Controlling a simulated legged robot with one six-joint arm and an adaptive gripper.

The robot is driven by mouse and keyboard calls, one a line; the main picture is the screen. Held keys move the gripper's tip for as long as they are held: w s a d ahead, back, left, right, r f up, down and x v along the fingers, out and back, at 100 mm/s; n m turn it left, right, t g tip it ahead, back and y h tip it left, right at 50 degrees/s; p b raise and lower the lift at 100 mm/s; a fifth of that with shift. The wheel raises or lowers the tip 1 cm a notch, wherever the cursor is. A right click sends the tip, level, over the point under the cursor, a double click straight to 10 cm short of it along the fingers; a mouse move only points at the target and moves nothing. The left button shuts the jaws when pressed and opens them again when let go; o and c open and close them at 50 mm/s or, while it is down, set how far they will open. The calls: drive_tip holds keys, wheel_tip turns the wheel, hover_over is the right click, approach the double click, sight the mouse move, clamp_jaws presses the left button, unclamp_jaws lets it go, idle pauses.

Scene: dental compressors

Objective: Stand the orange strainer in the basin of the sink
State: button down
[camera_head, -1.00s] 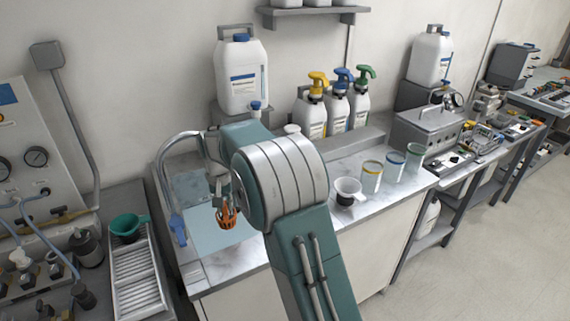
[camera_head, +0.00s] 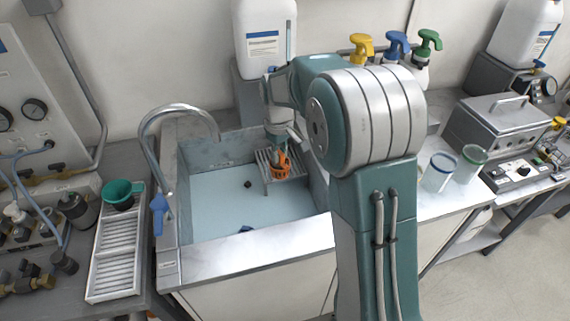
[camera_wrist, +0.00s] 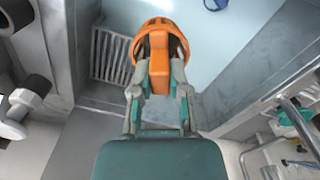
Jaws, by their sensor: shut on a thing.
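The orange strainer (camera_head: 280,169) is in my gripper (camera_head: 279,147), which is shut on its upright grip. The strainer's cup points away from the fingers. In the wrist view, both fingertips (camera_wrist: 159,78) clasp the orange grip, and the strainer's rounded cage (camera_wrist: 160,27) shows beyond them. The sink basin (camera_head: 215,212) lies below and around it, with pale blue water or floor. The strainer overlaps a grey slatted rack (camera_head: 263,172) at the basin's back right. I cannot tell whether they touch.
A curved tap (camera_head: 178,108) with a blue handle (camera_head: 158,212) stands at the basin's left. A small dark drain (camera_head: 247,184) and a dark blue item (camera_head: 246,229) show in the basin. A green funnel (camera_head: 118,194) sits left on a ribbed tray.

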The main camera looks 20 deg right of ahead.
sight(286, 165)
drive_tip(key=s+n, duration=0.1)
drive_tip(key=n, duration=0.1)
drive_tip(key=s+n, duration=0.3)
drive_tip(key=n, duration=0.1)
drive_tip(key=shift+s+d+f+n, duration=0.15)
drive_tip(key=shift+d+n, duration=0.15)
drive_tip(key=shift+d, duration=0.05)
wheel_tip(286, 165, down, 21)
idle(1.2)
drive_tip(key=shift+f, duration=0.15)
drive_tip(key=shift+d+f, duration=0.1)
drive_tip(key=shift+f, duration=1)
drive_tip(key=c, duration=0.5)
unclamp_jaws()
drive_tip(key=shift+c, duration=0.2)
